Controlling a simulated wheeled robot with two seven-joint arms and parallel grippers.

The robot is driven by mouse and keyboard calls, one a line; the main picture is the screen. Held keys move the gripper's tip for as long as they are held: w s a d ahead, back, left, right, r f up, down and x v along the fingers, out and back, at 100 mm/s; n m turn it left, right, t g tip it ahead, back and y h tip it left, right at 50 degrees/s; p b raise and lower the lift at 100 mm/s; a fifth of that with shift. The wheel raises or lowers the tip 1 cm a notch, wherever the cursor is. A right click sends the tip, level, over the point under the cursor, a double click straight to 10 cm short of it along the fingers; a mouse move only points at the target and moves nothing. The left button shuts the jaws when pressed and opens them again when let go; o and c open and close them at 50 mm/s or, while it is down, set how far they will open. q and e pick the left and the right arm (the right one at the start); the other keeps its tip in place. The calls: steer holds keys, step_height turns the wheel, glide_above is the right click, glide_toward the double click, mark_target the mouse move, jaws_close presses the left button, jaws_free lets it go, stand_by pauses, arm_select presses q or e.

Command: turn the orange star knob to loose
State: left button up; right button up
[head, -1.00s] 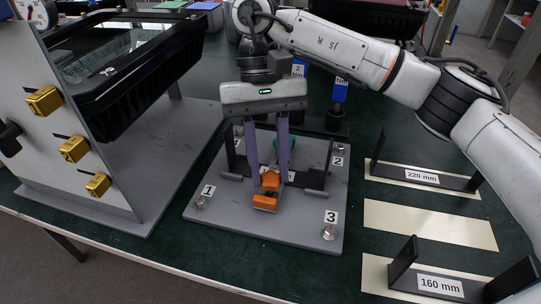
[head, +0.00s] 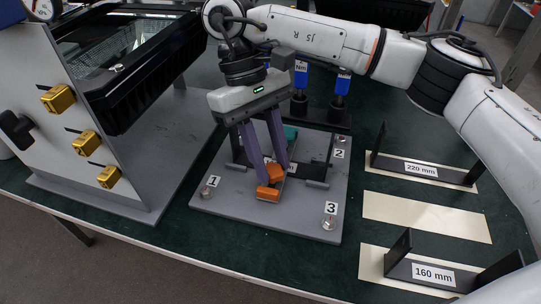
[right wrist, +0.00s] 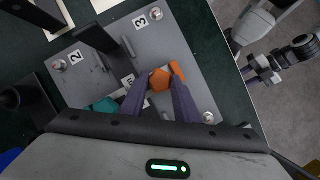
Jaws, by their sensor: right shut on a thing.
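The orange star knob (head: 274,173) sits above the grey numbered plate (head: 225,203), near its front middle. It also shows in the right wrist view (right wrist: 159,80), between two purple fingers. My right gripper (head: 271,176) is shut on the knob, with its hand leaning to the left in the head view; it shows from above in the right wrist view (right wrist: 161,88). An orange block (head: 268,194) lies just in front of the knob. The fingers hide part of the knob, and I see no loose mark.
Black brackets (head: 318,172) and a teal part (head: 290,133) stand on the plate. A grey panel with yellow knobs (head: 87,143) is at left. Holders labelled 220 mm (head: 420,170) and 160 mm (head: 432,274) are at right. Blue-topped tools (head: 342,84) stand behind.

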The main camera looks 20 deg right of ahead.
steer(key=o, duration=1.1)
steer(key=shift+c, duration=0.2)
steer(key=p+v, duration=0.3)
steer(key=v, duration=0.7)
steer(key=shift+r, duration=0.2)
